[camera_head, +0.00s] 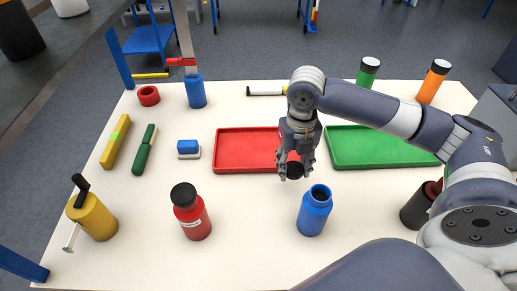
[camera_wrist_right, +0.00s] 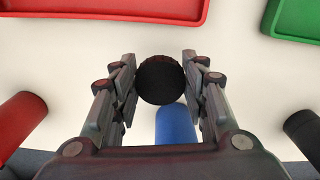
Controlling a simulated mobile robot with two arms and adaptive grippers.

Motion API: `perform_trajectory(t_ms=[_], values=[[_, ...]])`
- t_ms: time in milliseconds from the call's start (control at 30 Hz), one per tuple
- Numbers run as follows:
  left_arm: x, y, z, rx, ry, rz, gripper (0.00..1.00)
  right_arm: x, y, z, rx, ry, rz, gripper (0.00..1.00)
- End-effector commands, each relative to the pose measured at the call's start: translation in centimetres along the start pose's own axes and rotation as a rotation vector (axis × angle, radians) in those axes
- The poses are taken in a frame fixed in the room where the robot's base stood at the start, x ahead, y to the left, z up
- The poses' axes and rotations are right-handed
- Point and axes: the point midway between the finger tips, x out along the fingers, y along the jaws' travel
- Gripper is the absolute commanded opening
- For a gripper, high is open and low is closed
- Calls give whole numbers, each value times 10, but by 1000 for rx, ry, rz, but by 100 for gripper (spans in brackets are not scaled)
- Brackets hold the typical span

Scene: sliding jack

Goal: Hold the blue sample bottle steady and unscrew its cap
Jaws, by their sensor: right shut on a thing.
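The blue sample bottle (camera_head: 313,214) stands upright on the table, front right of centre, with its neck open and bare. It also shows in the right wrist view (camera_wrist_right: 176,126), partly behind the black cap. My right gripper (camera_head: 296,168) is shut on the black cap (camera_head: 295,171) and holds it just behind and left of the bottle's mouth, apart from it. In the right wrist view the cap (camera_wrist_right: 160,80) sits between the two fingers. My left gripper is not in view, and nothing holds the bottle.
A red bottle with a black cap (camera_head: 192,216) stands left of the blue bottle. A red tray (camera_head: 240,171) and a green tray (camera_head: 345,165) lie behind. A dark bottle (camera_head: 415,210) stands at right, partly hidden by my arm. The table between the red and blue bottles is clear.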

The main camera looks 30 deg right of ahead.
Motion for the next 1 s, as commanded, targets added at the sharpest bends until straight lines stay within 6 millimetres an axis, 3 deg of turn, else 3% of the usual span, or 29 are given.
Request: perform_trajectory(t_ms=[167,700,1000], values=[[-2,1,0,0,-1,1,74,1,8,18,-19,-2,3,12],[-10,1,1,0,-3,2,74,11,51,114,-17,0,1,12],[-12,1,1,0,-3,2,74,14,61,140,-18,-1,0,12]])
